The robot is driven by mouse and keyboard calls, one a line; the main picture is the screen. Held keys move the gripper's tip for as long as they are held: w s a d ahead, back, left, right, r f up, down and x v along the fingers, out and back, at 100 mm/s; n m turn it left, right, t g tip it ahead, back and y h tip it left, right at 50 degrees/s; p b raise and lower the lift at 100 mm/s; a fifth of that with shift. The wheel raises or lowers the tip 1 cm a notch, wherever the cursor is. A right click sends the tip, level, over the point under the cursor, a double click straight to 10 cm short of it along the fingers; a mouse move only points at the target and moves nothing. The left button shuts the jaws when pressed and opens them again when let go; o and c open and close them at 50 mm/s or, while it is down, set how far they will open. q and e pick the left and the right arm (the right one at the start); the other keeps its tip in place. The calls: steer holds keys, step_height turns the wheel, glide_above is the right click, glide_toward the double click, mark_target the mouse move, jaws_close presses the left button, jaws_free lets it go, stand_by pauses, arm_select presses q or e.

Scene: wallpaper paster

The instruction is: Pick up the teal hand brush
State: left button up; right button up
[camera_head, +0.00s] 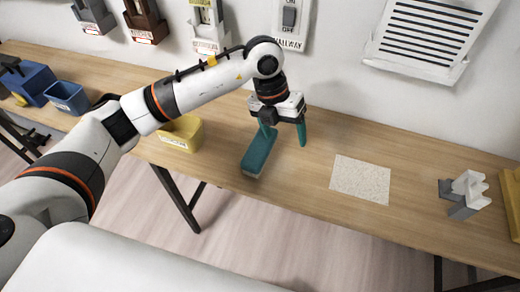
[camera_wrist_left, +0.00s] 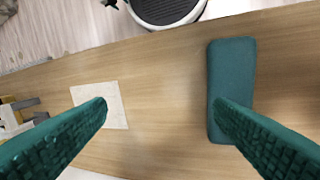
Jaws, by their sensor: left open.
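The teal hand brush (camera_head: 259,153) lies on the wooden table, a long block with rounded corners. In the left wrist view the brush (camera_wrist_left: 232,72) lies at the right, partly behind one of my fingers. My left gripper (camera_head: 284,139) is open and empty, with its teal fingers pointing down over the table just right of the brush. In the left wrist view its fingers (camera_wrist_left: 160,108) are wide apart, with bare table between them. One fingertip overlaps the brush in that view; I cannot tell whether it touches. My right gripper is not in view.
A speckled pale square sheet (camera_head: 361,180) lies right of the brush. A grey-and-white holder (camera_head: 466,194) stands farther right. A yellow bin (camera_head: 181,134) and blue bins (camera_head: 67,97) stand left. Switches (camera_head: 290,17) and a vent (camera_head: 430,35) are on the wall behind.

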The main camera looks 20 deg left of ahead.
arm_select(q)
steer(key=w+a+n+y, duration=0.1)
steer(key=w+a+y, duration=0.15)
steer(key=a, duration=0.35)
steer(key=p, duration=0.1)
glide_above(260, 145)
steer(key=shift+y, duration=0.35)
step_height(260, 145, down, 5)
steer(key=shift+s+r, duration=0.1)
steer(key=shift+r, duration=0.1)
steer(key=shift+f+p, duration=0.75)
steer(key=shift+f, duration=2.4)
steer(key=shift+c, duration=0.2)
